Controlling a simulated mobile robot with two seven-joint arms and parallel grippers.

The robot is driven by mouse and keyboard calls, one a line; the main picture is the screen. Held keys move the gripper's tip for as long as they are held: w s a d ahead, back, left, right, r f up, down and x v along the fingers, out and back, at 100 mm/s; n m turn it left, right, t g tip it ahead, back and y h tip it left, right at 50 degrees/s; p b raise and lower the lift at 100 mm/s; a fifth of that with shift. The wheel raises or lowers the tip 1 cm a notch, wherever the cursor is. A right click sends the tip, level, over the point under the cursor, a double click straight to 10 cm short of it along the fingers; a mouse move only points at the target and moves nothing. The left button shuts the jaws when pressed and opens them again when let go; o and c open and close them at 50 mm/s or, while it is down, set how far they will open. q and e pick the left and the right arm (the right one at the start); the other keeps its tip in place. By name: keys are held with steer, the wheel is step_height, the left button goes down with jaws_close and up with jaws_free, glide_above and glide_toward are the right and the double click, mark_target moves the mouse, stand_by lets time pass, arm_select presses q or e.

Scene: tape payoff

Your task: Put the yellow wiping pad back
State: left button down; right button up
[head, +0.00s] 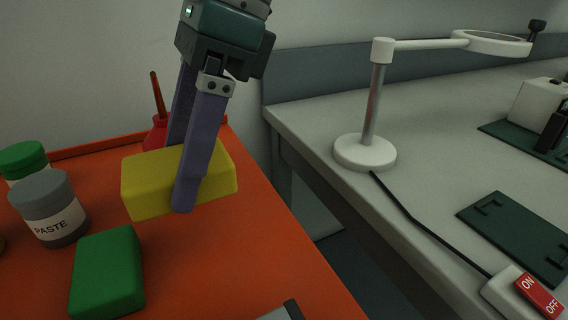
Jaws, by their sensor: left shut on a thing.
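The yellow wiping pad (149,187) is a yellow block at the back right of the orange surface in the head view. My left gripper (187,195) comes down from above with its two purple fingers around the pad, shut on it. The near finger covers part of the pad's front face. I cannot tell whether the pad rests on the orange surface or is slightly above it. My right gripper is not in view.
A green block (107,272), a grey-lidded paste jar (50,208) and a green-lidded jar (24,160) stand left on the orange surface (240,270). A red bottle (156,132) is behind the pad. A grey bench (420,140) with a lamp (366,150) is right, across a gap.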

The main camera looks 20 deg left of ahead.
mark_target(225, 147)
arm_select(q)
step_height(225, 147, down, 4)
steer(key=shift+f, duration=0.15)
step_height(225, 147, down, 4)
steer(key=shift+f+b, duration=0.25)
steer(key=shift+b, duration=0.4)
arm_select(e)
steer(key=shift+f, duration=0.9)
arm_select(q)
jaws_free()
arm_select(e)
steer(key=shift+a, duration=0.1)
arm_select(q)
steer(key=p+v, duration=0.1)
steer(key=v, duration=1)
steer(key=shift+p, duration=0.4)
steer(key=shift+w+d+r, duration=0.2)
steer(key=shift+w+r, duration=0.05)
steer(key=shift+r, duration=0.25)
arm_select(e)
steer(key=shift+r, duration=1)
